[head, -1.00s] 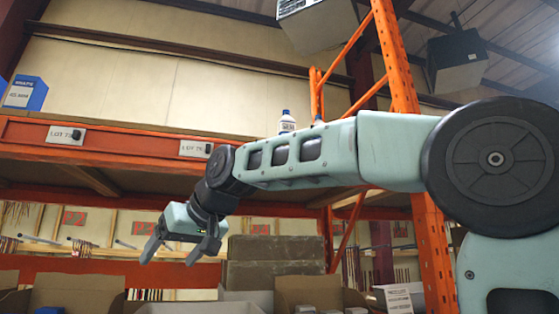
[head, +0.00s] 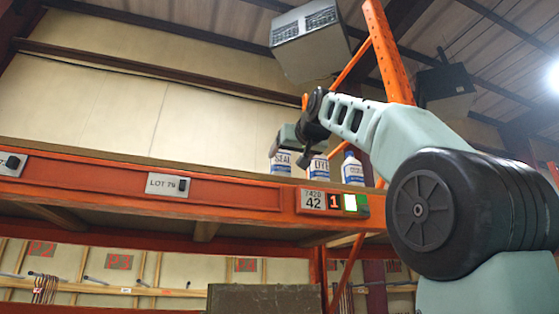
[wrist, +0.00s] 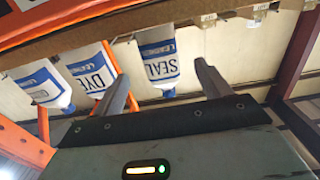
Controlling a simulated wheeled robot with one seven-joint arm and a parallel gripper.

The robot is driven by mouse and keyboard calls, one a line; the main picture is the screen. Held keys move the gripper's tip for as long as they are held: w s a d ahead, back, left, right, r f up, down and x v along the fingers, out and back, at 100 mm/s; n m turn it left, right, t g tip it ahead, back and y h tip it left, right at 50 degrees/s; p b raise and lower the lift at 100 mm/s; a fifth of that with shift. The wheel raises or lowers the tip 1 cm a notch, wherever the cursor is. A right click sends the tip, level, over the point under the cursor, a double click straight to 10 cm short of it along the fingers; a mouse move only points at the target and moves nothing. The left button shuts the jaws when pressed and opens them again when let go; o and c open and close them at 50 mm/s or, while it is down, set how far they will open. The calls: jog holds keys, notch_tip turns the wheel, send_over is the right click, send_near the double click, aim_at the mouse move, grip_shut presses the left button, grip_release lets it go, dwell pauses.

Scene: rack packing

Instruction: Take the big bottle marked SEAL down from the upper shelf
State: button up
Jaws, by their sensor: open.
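The white SEAL bottle (head: 280,166) with a blue band stands on the upper shelf (head: 245,196), leftmost of three bottles in the head view. In the wrist view, where things look upside down, the SEAL bottle (wrist: 157,50) shows between the fingertips, its cap end toward my gripper. My gripper (head: 288,153) is open and empty, up at the bottle's top in the head view; the wrist view also shows my gripper (wrist: 162,70). I cannot tell whether the fingers touch the bottle. Its cap is hidden in the head view.
A bottle marked DYE (wrist: 95,72) stands beside the SEAL bottle, and a third bottle (head: 352,168) beyond it. An orange upright (head: 388,50) rises behind my arm. A display (head: 334,202) with a green light sits on the shelf beam.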

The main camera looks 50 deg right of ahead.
aim_at(283, 163)
jog(key=p+x, duration=0.2)
jog(key=x, duration=0.3)
jog(key=shift+w+d, duration=0.15)
jog(key=shift+w, duration=0.1)
jog(key=p+x, duration=0.3)
jog(key=x, duration=0.1)
jog(key=shift+d+r, duration=0.1)
jog(key=shift+r, duration=0.05)
jog(key=shift+w+d, duration=0.25)
jog(key=shift+w, duration=0.2)
jog(key=c, duration=1.2)
